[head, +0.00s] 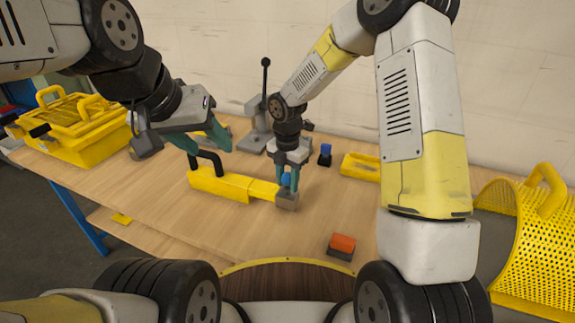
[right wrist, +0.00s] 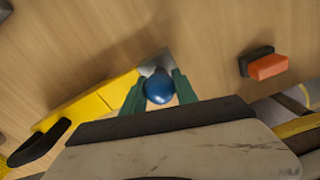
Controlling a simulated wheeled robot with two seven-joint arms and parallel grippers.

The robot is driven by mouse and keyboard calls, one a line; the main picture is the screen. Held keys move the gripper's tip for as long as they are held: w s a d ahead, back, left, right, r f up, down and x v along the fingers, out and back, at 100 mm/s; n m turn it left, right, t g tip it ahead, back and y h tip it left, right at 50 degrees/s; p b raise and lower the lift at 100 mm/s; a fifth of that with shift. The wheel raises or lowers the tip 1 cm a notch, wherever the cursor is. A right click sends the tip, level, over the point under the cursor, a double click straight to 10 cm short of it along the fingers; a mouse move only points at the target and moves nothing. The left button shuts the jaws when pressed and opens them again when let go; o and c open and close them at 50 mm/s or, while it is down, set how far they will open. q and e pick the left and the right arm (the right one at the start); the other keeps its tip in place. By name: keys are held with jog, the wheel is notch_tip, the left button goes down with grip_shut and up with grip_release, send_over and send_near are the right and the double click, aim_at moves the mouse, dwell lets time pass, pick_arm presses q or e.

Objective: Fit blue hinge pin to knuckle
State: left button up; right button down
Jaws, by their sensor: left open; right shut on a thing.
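The blue hinge pin (head: 286,180) is held by my right gripper (head: 287,184), which is shut on it. In the right wrist view its round blue head (right wrist: 158,87) sits between the teal fingers (right wrist: 159,92). A grey metal block (head: 287,201), seemingly the knuckle, is directly below the pin at the right end of a yellow bar (head: 232,187) with a black handle. The fingers and pin head hide the pin's lower part, so I cannot tell whether it is in the knuckle. My left gripper (head: 207,146) is open and empty above the bar's left part.
An orange-topped block (head: 342,243) lies front right. A lever press (head: 258,130) stands at the back, a yellow toolbox (head: 80,147) at left. The front middle table is clear.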

jog(key=shift+f, duration=0.85)
jog(key=c, duration=0.9)
grip_release()
jog(key=shift+r, duration=3.9)
jog(key=s+d+r+m+t, duration=0.2)
jog(key=s+d+r+m, duration=0.2)
jog(key=s+r+m, duration=0.3)
jog(key=s+d+r+m+t+y, duration=0.1)
jog(key=s+d+r+m, duration=0.4)
jog(key=m, duration=0.6)
jog(key=s+d+r+m+t+y, duration=0.1)
jog(key=s+d+r+m+t, duration=0.2)
jog(key=s+d+r+m, duration=0.2)
jog(key=shift+s+d+r+m, duration=0.1)
jog(key=shift+s+r+m, duration=0.9)
jog(key=shift+m, duration=0.25)
jog(key=shift+s+r+m, duration=0.85)
jog(key=shift+s+m, duration=0.25)
jog(key=shift+m, duration=0.15)
